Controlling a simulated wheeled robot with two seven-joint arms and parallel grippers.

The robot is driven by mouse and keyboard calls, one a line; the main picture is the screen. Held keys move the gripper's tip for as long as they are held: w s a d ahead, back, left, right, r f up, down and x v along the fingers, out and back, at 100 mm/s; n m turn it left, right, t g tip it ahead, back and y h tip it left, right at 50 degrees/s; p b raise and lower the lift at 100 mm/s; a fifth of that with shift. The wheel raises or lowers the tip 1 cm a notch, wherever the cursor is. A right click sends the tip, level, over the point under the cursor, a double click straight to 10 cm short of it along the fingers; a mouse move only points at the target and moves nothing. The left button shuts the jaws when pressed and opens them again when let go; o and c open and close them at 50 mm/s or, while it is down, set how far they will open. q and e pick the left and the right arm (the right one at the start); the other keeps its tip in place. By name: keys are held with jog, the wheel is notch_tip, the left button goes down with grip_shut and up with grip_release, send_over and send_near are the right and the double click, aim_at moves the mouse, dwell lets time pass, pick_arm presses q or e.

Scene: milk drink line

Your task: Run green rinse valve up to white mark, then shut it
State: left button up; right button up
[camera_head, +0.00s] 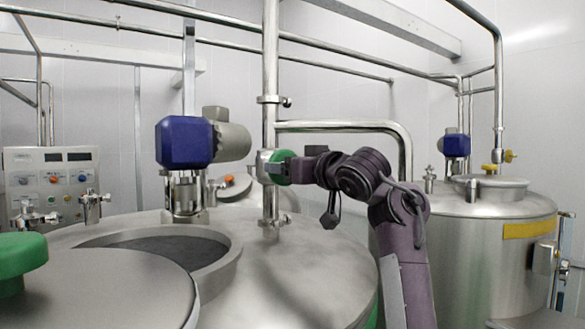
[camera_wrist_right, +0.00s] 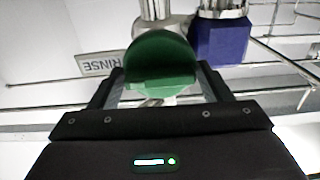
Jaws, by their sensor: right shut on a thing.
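The green rinse valve handle (camera_head: 281,160) is on the vertical steel pipe above the middle tank. It also shows in the right wrist view as a rounded green knob (camera_wrist_right: 160,62) between my fingers. A plate reading RINSE (camera_wrist_right: 98,64) is beside it. My right gripper (camera_head: 284,170) reaches in from the right and is shut on this handle, which it partly hides in the head view. I cannot make out a white mark in either view. My left gripper is not in view.
The middle tank has an open round hatch (camera_head: 229,270) below the pipe. A blue motor (camera_head: 184,142) stands left of the valve. A bent steel pipe (camera_head: 345,126) passes just above my right arm. A green knob (camera_head: 22,252) is at the near left, and a second tank (camera_head: 485,245) stands right.

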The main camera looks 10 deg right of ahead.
jog(key=shift+s+r, duration=0.1)
jog(key=shift+r, duration=0.2)
jog(key=o, duration=0.6)
jog(key=shift+c, duration=0.2)
jog(key=shift+o, duration=1)
jog(key=shift+f, duration=0.1)
jog(key=shift+w+f, duration=0.2)
jog(key=b+v, duration=0.4)
jog(key=v, duration=0.3)
jog(key=shift+s+b, duration=0.3)
jog(key=shift+b, duration=0.1)
